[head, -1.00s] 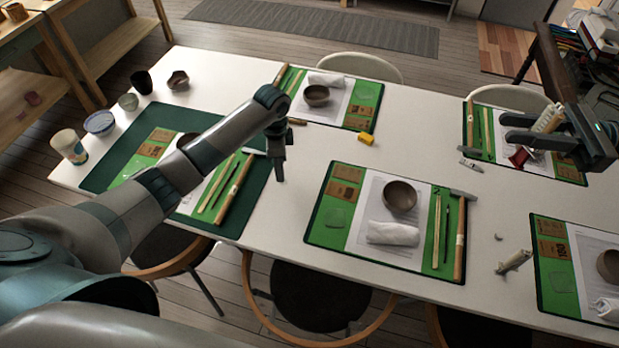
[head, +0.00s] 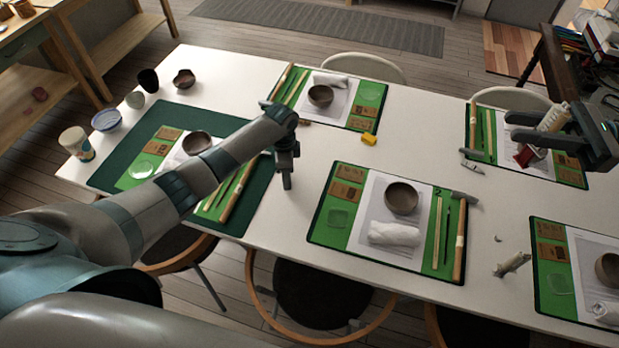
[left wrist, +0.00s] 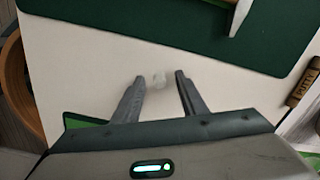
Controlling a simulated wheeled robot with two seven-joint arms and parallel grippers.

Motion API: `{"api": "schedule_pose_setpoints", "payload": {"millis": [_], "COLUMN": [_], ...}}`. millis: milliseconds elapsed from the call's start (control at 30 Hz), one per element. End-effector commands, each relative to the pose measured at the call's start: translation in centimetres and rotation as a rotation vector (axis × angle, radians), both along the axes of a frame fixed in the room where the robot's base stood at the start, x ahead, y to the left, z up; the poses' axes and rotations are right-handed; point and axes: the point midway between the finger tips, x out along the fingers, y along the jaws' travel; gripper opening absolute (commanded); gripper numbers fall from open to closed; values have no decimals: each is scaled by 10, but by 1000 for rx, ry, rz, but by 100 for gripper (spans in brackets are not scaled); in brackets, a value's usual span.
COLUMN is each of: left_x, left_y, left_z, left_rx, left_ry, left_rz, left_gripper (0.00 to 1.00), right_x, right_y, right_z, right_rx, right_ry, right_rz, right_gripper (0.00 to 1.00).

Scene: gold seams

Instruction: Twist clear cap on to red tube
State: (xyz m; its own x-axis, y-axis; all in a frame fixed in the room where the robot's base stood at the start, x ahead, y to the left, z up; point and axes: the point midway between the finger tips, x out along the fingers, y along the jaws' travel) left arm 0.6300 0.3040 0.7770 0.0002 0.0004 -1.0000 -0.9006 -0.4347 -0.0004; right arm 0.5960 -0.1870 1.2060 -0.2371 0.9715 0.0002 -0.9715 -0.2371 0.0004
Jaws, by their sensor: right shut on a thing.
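My right gripper (head: 548,139) is at the far right, above the back-right place setting. It is shut on a tube (head: 553,117) with a pale tan body and a red lower end (head: 527,155), held tilted. My left gripper (head: 287,184) points down at the white table between the green mats. In the left wrist view its two fingers (left wrist: 160,77) stand apart. A small, blurred, clear object (left wrist: 159,80), which looks like the clear cap, is on the table between the fingertips. I cannot make it out in the head view.
The white table (head: 300,225) holds several green mats with bowls, tools and towels. Cups stand at the left. Bare table surrounds my left gripper.

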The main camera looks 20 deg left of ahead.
Motion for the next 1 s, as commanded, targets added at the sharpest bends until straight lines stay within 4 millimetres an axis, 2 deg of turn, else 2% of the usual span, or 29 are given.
{"api": "schedule_pose_setpoints", "payload": {"millis": [167,200,300,367,833,1000], "left_x": [0,0,0,0,0,1], "left_y": [0,0,0,0,0,0], "left_z": [0,0,0,0,1,8], "left_rx": [0,0,0,0,0,0], "left_ry": [0,0,0,0,0,-2], "left_rz": [0,0,0,0,1,1], "left_gripper": [39,36,12,0,0,0], "right_x": [0,0,0,0,0,0], "right_y": [0,0,0,0,0,0], "right_z": [0,0,0,0,0,-4], "right_rx": [0,0,0,0,0,0], "right_ry": [0,0,0,0,0,0], "right_rz": [0,0,0,0,0,0], "right_gripper": [3,3,3,3,3,3]}}
